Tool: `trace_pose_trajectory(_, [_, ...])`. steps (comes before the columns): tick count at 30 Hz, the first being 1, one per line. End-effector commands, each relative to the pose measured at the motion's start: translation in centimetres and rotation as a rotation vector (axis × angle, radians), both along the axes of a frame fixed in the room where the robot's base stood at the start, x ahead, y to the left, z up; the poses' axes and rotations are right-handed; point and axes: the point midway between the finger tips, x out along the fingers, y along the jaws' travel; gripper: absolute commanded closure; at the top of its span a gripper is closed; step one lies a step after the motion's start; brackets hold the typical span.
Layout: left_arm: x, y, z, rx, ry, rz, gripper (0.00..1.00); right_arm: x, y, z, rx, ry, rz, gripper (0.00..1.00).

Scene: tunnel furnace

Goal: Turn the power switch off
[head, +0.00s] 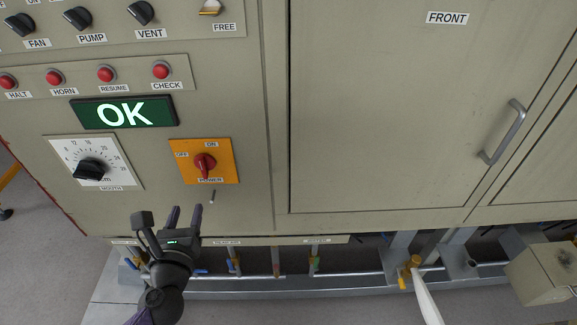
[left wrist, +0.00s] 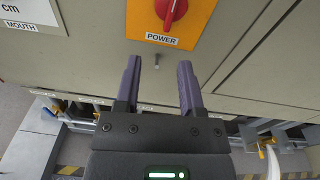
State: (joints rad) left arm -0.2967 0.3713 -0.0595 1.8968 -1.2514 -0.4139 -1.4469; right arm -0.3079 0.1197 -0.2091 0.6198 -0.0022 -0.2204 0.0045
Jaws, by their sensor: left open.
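The power switch (head: 205,163) is a red rotary knob on an orange plate (head: 226,172) labelled ON, OFF and POWER, low on the cabinet's control panel. The knob's exact setting is hard to read in the head view. The red knob (left wrist: 172,10) also shows at the top of the left wrist view, partly cut off, above the POWER label. My left gripper (head: 187,212) is open and empty, below the plate and apart from it. Its fingers (left wrist: 160,85) point up toward the plate in the left wrist view. My right gripper is not in view.
A small metal peg (head: 212,196) sticks out just below the plate. The MOUTH dial (head: 92,168) is to the left, and the green OK display (head: 124,112) above. Pipes with coloured valve handles (head: 314,264) run under the cabinet. A door handle (head: 503,132) stands out at the right.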

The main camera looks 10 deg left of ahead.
Motion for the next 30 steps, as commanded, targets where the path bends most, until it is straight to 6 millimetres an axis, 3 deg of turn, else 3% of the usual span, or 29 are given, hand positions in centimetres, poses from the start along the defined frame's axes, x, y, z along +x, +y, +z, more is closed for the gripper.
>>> trace_pose_trajectory(4, [0.9,0.0,2.1,0.110,-0.044,-0.012,0.50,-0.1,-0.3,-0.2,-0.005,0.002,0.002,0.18])
trace_pose_trajectory(12, [7.0,1.5,2.0,0.108,-0.044,-0.010,0.50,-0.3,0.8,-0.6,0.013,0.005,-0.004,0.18])
trace_pose_trajectory(16, [9.0,1.9,1.9,0.106,-0.042,-0.012,0.50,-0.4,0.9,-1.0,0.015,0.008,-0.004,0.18])
trace_pose_trajectory(27, [9.9,2.1,2.0,0.104,-0.040,-0.012,0.50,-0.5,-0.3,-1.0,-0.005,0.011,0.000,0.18])
trace_pose_trajectory(30, [9.9,2.1,2.0,0.103,-0.040,-0.012,0.71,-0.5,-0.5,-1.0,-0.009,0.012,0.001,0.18])
